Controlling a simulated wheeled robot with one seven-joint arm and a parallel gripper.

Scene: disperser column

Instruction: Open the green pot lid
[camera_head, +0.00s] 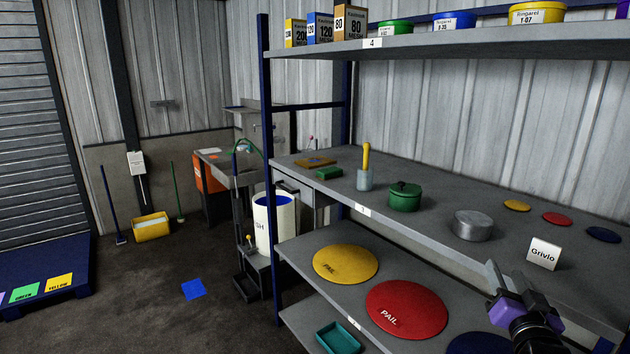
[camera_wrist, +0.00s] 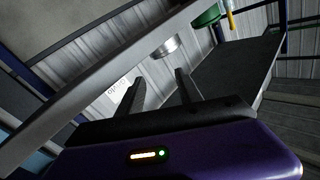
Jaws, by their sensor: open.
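The green pot (camera_head: 405,199) stands on the middle shelf with its green lid (camera_head: 405,188) on top, a dark knob at its centre. In the wrist view part of the green pot (camera_wrist: 207,17) shows at the top, tilted with the camera. My gripper (camera_head: 502,280) is at the lower right of the head view, in front of the shelf edge, below and to the right of the pot and well apart from it. Its two fingers also show in the wrist view (camera_wrist: 161,88), spread with nothing between them.
On the same shelf, a grey metal pot (camera_head: 473,226) and a white "Grivlo" card (camera_head: 543,254) stand to the right of the green pot. A cup with a yellow handle (camera_head: 365,172) stands to its left. The upper shelf (camera_head: 480,42) overhangs. Yellow (camera_head: 345,264) and red (camera_head: 405,308) discs lie below.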

